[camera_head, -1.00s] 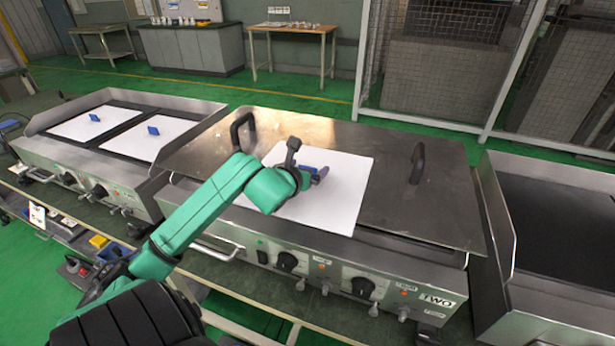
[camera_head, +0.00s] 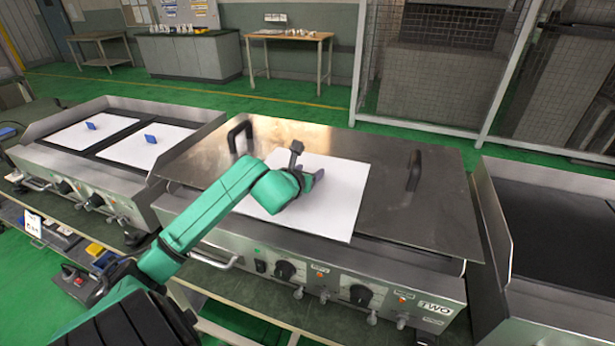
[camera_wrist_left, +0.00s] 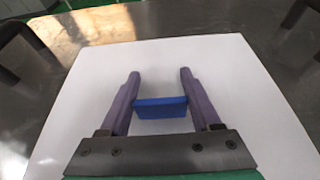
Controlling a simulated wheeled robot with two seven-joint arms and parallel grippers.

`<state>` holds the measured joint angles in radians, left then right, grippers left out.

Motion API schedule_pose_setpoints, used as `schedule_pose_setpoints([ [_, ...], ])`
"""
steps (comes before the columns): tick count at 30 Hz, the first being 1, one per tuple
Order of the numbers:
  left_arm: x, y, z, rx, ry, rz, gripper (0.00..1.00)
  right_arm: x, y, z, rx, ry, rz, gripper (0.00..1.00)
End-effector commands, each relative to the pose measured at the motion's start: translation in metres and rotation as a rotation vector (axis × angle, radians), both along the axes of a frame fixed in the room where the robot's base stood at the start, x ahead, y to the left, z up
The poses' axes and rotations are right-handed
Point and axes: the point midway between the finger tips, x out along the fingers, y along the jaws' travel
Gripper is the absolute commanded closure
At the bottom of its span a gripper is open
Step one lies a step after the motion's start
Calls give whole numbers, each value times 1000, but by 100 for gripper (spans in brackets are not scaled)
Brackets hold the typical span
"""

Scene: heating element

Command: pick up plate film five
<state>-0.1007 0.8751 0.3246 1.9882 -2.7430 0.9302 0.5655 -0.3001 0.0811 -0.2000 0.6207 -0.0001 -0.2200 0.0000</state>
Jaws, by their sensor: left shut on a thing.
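The plate film is a white sheet (camera_head: 338,208) that lies on the steel cover (camera_head: 385,205) of the middle griddle, marked TWO. No number five is legible on it. In the left wrist view the white sheet (camera_wrist_left: 240,85) bears a small blue grip block (camera_wrist_left: 160,107). My left gripper (camera_head: 308,180) is over the middle of the sheet. In the wrist view its two purple fingers (camera_wrist_left: 160,92) stand on either side of the block and are shut on it. In the head view the arm and fingers hide most of the block. My right gripper is not in view.
Black upright handles (camera_head: 414,170) stand at the cover's right and left (camera_head: 240,137). The left griddle (camera_head: 45,155) carries two white sheets (camera_head: 68,137) with blue grips. Another griddle (camera_head: 560,225) with a dark, bare top stands at the right. Knobs line the front.

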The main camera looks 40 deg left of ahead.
Motion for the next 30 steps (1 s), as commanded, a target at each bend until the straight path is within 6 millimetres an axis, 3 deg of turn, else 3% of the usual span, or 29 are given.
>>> schedule_pose_setpoints([
  [5,1,0,36,3,-10,-1,94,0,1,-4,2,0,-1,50],
  [12,1,1,132,6,-14,1,94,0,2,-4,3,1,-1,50],
  [18,0,1,183,3,-7,1,94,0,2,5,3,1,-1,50],
  [22,0,0,193,2,-3,0,94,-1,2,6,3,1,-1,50],
  [30,0,0,194,2,-3,0,94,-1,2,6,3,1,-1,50],
])
